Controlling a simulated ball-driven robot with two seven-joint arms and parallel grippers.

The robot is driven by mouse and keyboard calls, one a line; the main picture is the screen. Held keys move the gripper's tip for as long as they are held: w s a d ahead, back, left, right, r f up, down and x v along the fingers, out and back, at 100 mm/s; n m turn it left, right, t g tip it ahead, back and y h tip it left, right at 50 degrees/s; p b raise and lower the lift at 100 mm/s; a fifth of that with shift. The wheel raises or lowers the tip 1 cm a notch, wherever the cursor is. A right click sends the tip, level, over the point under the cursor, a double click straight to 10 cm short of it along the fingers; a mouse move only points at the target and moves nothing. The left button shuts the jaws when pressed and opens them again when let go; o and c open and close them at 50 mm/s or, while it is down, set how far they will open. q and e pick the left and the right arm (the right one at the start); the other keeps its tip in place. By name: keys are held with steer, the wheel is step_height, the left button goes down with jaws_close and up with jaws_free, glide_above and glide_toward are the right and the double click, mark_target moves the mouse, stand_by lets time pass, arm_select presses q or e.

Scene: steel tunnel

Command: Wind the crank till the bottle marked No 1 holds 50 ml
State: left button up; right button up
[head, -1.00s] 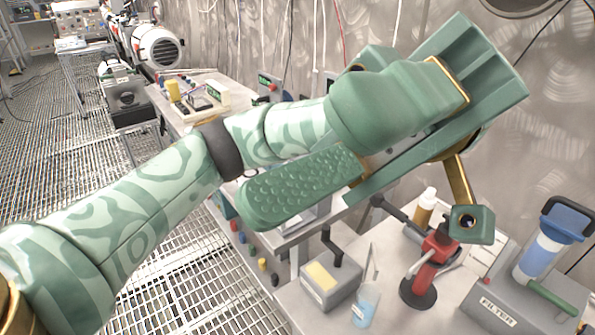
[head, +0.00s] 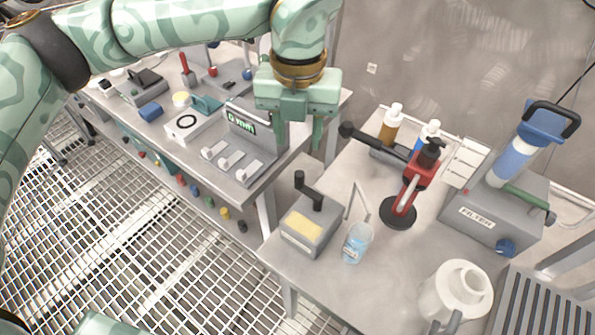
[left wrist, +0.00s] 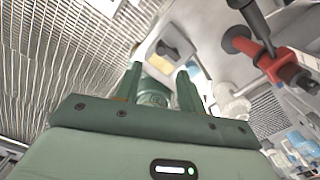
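The crank box (head: 310,226) is a grey block with a yellow panel, on the near bench. Its dark crank handle (head: 309,190) stands up from the top. Right beside it is a small clear bottle (head: 357,244) with pale blue liquid; its marking and level are too small to read. A thin bent spout (head: 357,201) rises by the bottle's mouth. My left gripper (head: 295,135) is open and empty, pointing down above and behind the crank box. Its two spread fingers also show in the left wrist view (left wrist: 160,85). My right gripper is out of view.
A red stand (head: 412,185) with a black bar is right of the bottle. Brown and blue bottles (head: 390,122) stand behind it. A grey pump unit (head: 497,207) and a white jug (head: 456,292) are at right. Another bench (head: 245,170) with instruments lies left.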

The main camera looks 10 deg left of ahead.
mark_target(299, 173)
arm_select(q)
step_height(299, 173, down, 10)
steer(key=shift+d+r+b, duration=0.1)
steer(key=shift+r+b, duration=0.15)
steer(key=shift+b, duration=0.8)
steer(key=shift+f, duration=0.5)
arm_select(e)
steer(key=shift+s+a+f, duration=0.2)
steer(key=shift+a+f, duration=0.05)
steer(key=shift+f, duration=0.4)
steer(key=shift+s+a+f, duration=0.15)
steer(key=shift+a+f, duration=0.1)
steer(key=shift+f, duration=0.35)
arm_select(q)
jaws_close()
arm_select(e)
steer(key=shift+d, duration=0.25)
